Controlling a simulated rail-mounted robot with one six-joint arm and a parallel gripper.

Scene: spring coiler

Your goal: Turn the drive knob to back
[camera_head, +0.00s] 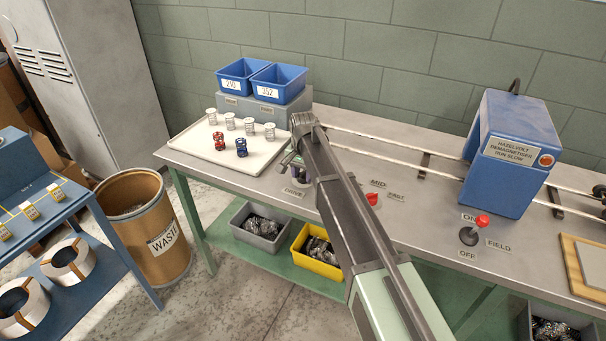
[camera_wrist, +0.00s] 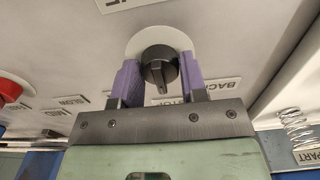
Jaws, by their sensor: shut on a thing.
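The drive knob (camera_wrist: 158,68) is dark and round, with a raised bar, on a pale round plate in the wrist view. The bar points down the picture, toward a label that looks like STOP and is partly hidden. My gripper (camera_wrist: 160,74) has its two purple fingers on either side of the knob, shut on it. The BACK label (camera_wrist: 222,91) lies to the right, partly covered by the right finger. In the head view my gripper (camera_head: 291,166) is at the bench beside the DRIVE label (camera_head: 294,193); the knob is hidden there by my arm.
A red control (camera_head: 372,199) stands close to the right of my arm, by the MID and FAST labels. A white tray (camera_head: 190,145) with several springs lies to the left. Rails cross behind my arm to the blue demagnetiser (camera_head: 516,140). A spring (camera_wrist: 296,128) shows at the wrist view's right.

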